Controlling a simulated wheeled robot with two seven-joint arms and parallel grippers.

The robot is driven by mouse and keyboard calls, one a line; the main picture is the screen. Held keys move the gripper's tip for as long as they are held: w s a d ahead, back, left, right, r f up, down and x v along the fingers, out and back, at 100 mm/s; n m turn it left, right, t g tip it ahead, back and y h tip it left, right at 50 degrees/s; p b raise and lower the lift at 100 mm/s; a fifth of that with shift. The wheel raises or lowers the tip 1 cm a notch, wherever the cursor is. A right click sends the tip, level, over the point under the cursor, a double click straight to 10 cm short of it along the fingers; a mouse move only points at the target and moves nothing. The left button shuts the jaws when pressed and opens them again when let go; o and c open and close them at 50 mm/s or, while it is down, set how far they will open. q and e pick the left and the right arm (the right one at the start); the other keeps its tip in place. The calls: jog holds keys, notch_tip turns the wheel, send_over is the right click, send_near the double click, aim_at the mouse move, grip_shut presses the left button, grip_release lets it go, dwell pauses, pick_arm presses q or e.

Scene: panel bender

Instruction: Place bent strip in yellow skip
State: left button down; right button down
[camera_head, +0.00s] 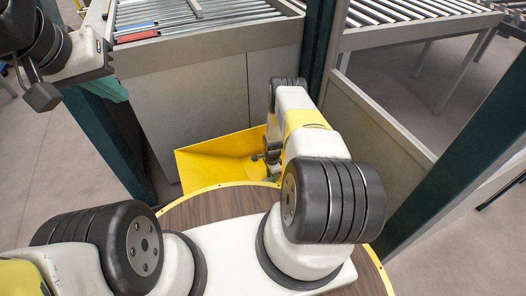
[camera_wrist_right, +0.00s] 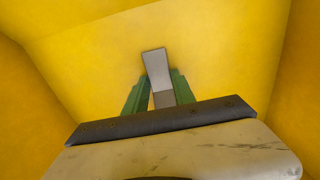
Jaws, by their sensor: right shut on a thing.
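The yellow skip (camera_head: 205,163) stands on the floor beyond my round wooden-topped base, and its yellow inner walls fill the right wrist view (camera_wrist_right: 90,50). My right gripper (camera_wrist_right: 158,88) has green fingers, shut on the grey bent strip (camera_wrist_right: 156,66). The strip sticks out past the fingertips, with a lighter far part and a darker part between the fingers. In the head view my right arm reaches down to the skip, and the gripper and strip are mostly hidden. My left gripper (camera_head: 40,94) is at the upper left, away from the skip; its fingers do not show clearly.
A roller conveyor (camera_head: 215,17) with a red piece (camera_head: 136,36) and a blue piece (camera_head: 135,27) stands behind the skip above grey panels (camera_head: 205,100). Dark green posts (camera_head: 316,50) rise near my right arm. Open floor (camera_head: 50,190) lies to the left.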

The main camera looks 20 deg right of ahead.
jog(key=shift+f, duration=0.25)
